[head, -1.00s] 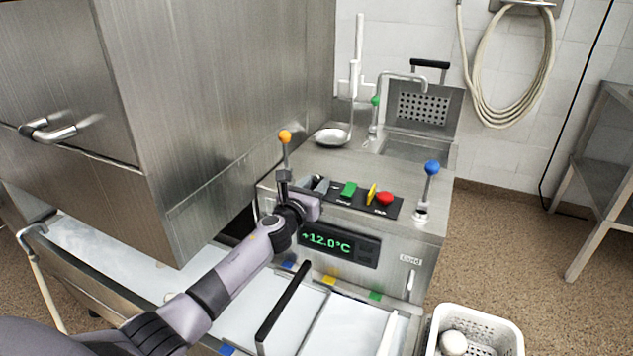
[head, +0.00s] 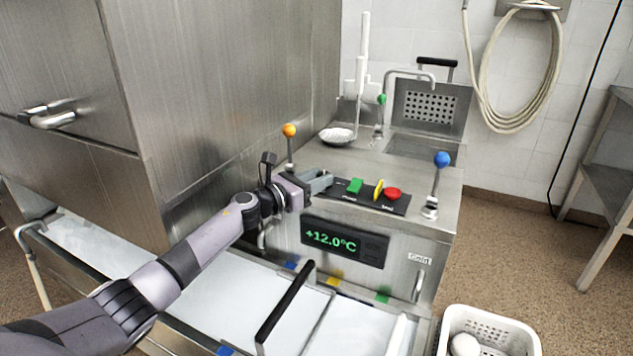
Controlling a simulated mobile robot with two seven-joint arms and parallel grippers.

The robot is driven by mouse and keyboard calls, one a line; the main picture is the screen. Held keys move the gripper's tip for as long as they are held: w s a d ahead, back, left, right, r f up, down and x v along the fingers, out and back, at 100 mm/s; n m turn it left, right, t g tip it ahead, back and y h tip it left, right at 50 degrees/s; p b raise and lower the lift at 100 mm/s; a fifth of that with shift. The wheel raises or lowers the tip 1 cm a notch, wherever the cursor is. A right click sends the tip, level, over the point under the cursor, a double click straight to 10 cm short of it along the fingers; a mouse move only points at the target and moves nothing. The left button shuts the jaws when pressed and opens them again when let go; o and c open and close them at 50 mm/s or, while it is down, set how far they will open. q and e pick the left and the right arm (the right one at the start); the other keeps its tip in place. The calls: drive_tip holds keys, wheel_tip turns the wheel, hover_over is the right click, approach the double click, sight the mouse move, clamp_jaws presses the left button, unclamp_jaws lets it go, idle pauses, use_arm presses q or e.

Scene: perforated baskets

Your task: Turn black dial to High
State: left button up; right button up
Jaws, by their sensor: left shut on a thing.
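My left gripper (head: 320,184) is at the left end of the black control panel (head: 390,203) on top of the steel unit. Its grey fingers are shut at the spot beside the green switch (head: 355,186). The black dial itself cannot be made out; the fingers cover that spot. The panel also carries a yellow part (head: 378,190) and a red button (head: 392,194). No setting label is readable. My right gripper is not in view.
An orange-knobbed lever (head: 289,131) stands just behind the gripper, and a blue-knobbed lever (head: 441,160) at the right. A display (head: 344,242) below reads +12.0°C. A large steel cabinet (head: 225,90) is close on the left. A white basket (head: 510,335) stands lower right.

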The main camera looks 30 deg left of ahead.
use_arm(q)
drive_tip(key=o, duration=1)
drive_tip(key=shift+o, duration=0.2)
drive_tip(key=v, duration=0.7)
drive_tip(key=shift+p, duration=0.3)
drive_tip(key=shift+s, duration=0.1)
